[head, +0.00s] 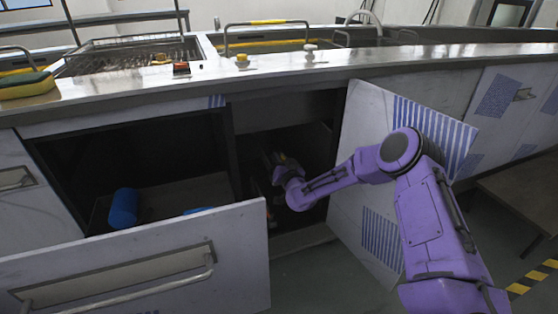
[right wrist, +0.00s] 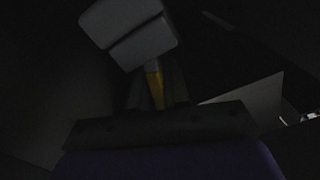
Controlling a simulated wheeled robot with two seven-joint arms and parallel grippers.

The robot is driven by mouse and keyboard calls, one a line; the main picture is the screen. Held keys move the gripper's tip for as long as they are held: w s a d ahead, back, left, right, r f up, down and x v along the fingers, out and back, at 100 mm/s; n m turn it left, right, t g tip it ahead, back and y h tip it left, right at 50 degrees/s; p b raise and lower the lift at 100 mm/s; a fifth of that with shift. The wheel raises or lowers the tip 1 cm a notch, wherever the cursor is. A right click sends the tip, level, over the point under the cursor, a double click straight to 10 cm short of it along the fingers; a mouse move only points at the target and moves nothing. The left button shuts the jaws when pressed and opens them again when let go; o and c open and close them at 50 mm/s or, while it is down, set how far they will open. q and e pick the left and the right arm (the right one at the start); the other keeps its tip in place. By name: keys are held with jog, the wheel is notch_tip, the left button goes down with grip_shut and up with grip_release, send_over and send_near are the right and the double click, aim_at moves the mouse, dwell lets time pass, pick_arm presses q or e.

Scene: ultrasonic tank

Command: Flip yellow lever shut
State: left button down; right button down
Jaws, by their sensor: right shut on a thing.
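The yellow lever (right wrist: 154,84) shows as a narrow yellow strip in the dark right wrist view, between the fingers of my right gripper (right wrist: 157,92). A pale grey blocky part (right wrist: 130,32) sits just beyond it. In the head view my right gripper (head: 281,164) reaches into the dark open cabinet under the counter, with a small yellowish spot at its tip. It is shut on the lever. Shadow hides most of the lever and its mounting. My left gripper is not in view.
Above runs the steel counter (head: 300,64), holding a wire basket (head: 130,55) and a sponge (head: 27,86).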

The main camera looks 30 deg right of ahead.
jog(key=shift+a+r, duration=0.1)
jog(key=shift+a, duration=0.05)
jog(key=shift+w+a+n+p, duration=0.15)
jog(key=shift+a+n+p, duration=0.5)
jog(key=shift+n, duration=0.7)
jog(key=shift+w+a+n+p, duration=0.15)
jog(key=shift+a+n+p, duration=0.5)
jog(key=shift+n, duration=0.65)
jog(key=shift+w+a+n+p, duration=0.15)
jog(key=shift+a+n+p, duration=0.45)
jog(key=shift+n, duration=0.75)
jog(key=shift+f, duration=0.2)
jog(key=c, duration=1.2)
grip_release()
